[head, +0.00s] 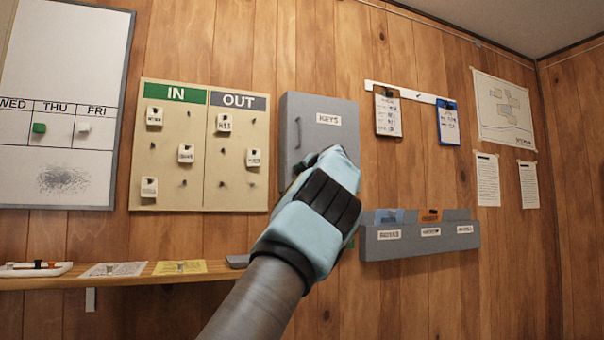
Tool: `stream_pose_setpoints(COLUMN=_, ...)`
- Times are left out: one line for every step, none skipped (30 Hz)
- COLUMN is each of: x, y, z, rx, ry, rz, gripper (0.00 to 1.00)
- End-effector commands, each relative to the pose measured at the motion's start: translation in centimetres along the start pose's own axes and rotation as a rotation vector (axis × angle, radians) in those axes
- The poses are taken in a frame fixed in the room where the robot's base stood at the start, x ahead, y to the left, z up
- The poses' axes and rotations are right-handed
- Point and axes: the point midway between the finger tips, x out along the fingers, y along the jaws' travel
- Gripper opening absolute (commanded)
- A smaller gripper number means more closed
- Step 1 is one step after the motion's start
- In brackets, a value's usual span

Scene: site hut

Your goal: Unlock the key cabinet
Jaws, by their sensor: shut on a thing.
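The grey key cabinet (322,112) hangs on the wood wall in the middle of the head view. It has a white KEYS label and a handle at its left edge, and its door looks closed. My gripper (330,158), light blue with a dark ribbed panel, is raised in front of the cabinet's lower right part. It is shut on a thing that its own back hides. The cabinet's lower right front and any lock there are hidden behind it. I cannot tell whether the gripper touches the cabinet.
An IN/OUT board (200,148) with tags hangs left of the cabinet. A grey file holder (420,243) is at the lower right, below two clipboards (388,112) on a white rail. A wooden shelf (120,277) with papers runs along the lower left.

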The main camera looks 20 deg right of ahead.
Motion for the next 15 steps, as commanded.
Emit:
stream_pose_setpoints(x=0.05, y=0.03, z=0.12, rx=-0.001, ry=-0.003, rz=0.000, gripper=0.00)
stream_pose_setpoints(x=0.05, y=0.03, z=0.12, rx=-0.001, ry=-0.003, rz=0.000, gripper=0.00)
stream_pose_setpoints(x=0.05, y=0.03, z=0.12, rx=-0.001, ry=-0.003, rz=0.000, gripper=0.00)
stream_pose_setpoints(x=0.05, y=0.03, z=0.12, rx=-0.001, ry=-0.003, rz=0.000, gripper=0.44)
stream_pose_setpoints(x=0.05, y=0.03, z=0.11, rx=-0.001, ry=-0.003, rz=0.000, gripper=0.48)
stream_pose_setpoints(x=0.04, y=0.03, z=0.10, rx=-0.001, ry=-0.002, rz=0.000, gripper=0.52)
stream_pose_setpoints(x=0.04, y=0.03, z=0.09, rx=-0.001, ry=-0.002, rz=0.000, gripper=0.56)
stream_pose_setpoints(x=0.03, y=0.03, z=0.08, rx=0.000, ry=-0.002, rz=0.000, gripper=0.59)
stream_pose_setpoints(x=0.03, y=0.03, z=0.07, rx=0.000, ry=-0.001, rz=0.000, gripper=0.63)
stream_pose_setpoints(x=0.02, y=0.02, z=0.06, rx=0.000, ry=-0.001, rz=0.000, gripper=0.67)
stream_pose_setpoints(x=0.02, y=0.02, z=0.05, rx=0.000, ry=-0.001, rz=0.000, gripper=0.70)
stream_pose_setpoints(x=0.02, y=0.02, z=0.05, rx=0.000, ry=-0.001, rz=0.000, gripper=0.71)
stream_pose_setpoints(x=0.01, y=0.02, z=0.04, rx=0.000, ry=-0.001, rz=0.000, gripper=0.71)
stream_pose_setpoints(x=0.01, y=0.02, z=0.03, rx=0.000, ry=-0.001, rz=0.000, gripper=0.71)
stream_pose_setpoints(x=0.01, y=0.02, z=0.03, rx=0.000, ry=0.000, rz=0.000, gripper=0.71)
